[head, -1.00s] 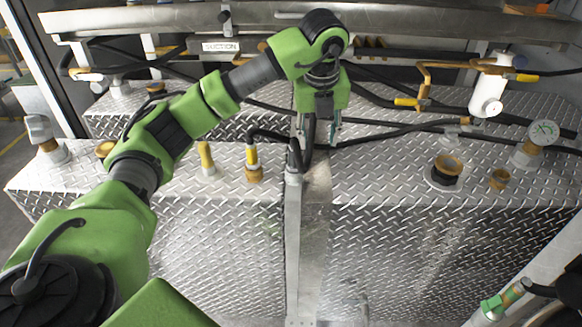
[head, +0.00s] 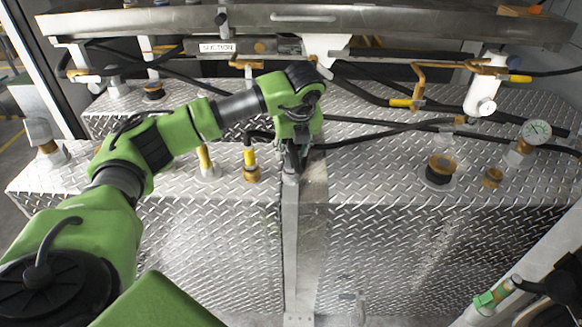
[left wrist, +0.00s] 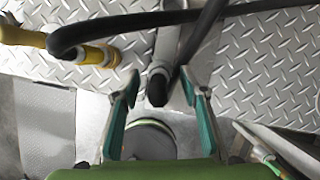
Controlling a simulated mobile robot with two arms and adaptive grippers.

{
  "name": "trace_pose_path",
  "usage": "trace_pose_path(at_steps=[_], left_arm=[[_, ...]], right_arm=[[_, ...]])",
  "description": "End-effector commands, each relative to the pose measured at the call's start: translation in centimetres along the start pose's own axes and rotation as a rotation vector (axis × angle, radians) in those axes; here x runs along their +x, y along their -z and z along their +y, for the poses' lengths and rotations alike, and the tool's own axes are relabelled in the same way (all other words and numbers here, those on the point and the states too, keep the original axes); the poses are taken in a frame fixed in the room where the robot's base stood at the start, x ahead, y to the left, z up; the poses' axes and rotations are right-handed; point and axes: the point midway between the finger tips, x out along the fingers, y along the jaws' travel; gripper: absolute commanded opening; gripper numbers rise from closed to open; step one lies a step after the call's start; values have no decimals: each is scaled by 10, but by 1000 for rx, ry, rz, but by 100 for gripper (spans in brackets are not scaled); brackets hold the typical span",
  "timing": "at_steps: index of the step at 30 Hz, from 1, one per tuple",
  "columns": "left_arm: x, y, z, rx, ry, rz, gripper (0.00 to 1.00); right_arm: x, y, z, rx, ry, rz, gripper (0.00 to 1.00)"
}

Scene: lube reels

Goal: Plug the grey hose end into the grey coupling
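My left gripper (head: 293,165) is above the front edge of the metal tanks, at the top of the vertical post, and covers part of what lies behind it. In the left wrist view its two teal-padded fingers (left wrist: 161,108) stand apart. Between them, slightly beyond the tips, is a dark hose end (left wrist: 157,90) with a grey collar (left wrist: 160,68). I see no finger touching it. A black hose (left wrist: 202,35) runs down close beside it. A grey fitting (head: 290,178) shows just under the gripper; I cannot tell whether it is the coupling. My right gripper is not in view.
A yellow-and-brass fitting (head: 250,160) with a black hose stands left of the gripper. A gauge (head: 536,132) and brass-topped ports (head: 441,166) stand on the right tank. A green hose fitting (head: 495,297) is at the lower right. Pipes and a rail cross behind.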

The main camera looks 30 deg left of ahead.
Motion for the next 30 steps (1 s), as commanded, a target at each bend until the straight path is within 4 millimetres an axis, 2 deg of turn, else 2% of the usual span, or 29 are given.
trace_pose_path(at_steps=[1, 6, 13, 15, 18, 30], left_arm=[[6, 1, 2, 0, -3, 2, 40], [23, 0, 0, -1, 0, 0, 40], [24, 1, 0, -1, 1, -1, 40], [24, 1, 0, -1, 1, 0, 21], [24, 0, 0, -1, 1, 0, 0], [21, -1, 0, -2, 3, -2, 0]], right_arm=[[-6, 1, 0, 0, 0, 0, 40], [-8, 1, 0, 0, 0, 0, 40], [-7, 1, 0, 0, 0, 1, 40], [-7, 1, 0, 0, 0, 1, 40], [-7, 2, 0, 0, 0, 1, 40], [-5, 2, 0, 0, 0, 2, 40]])
